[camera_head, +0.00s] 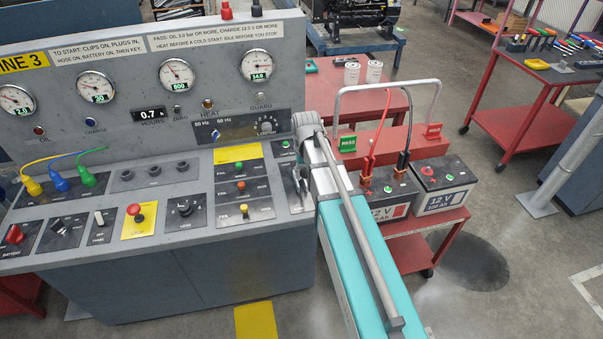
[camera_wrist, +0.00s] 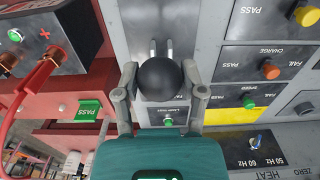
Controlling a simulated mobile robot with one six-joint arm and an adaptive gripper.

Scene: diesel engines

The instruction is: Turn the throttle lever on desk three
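The throttle lever's round black knob (camera_wrist: 160,76) is in the middle of the wrist view, on the grey desk with two pale metal bars behind it. My gripper (camera_wrist: 160,72) has one fingertip on each side of the knob, and both appear to touch it. In the head view, my gripper (camera_head: 300,178) is over the dark lever plate (camera_head: 295,202) at the right end of the desk (camera_head: 120,222). My teal arm covers part of this area, and the knob is not clear there. The panel above is labelled as engine 3.
Buttons and an orange knob (camera_wrist: 270,71) lie beside the lever. A red trolley (camera_head: 407,250) with two batteries (camera_head: 441,182) and clamped cables stands close on the right. A red stop button (camera_head: 134,209) is further left. Floor is free at the lower right.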

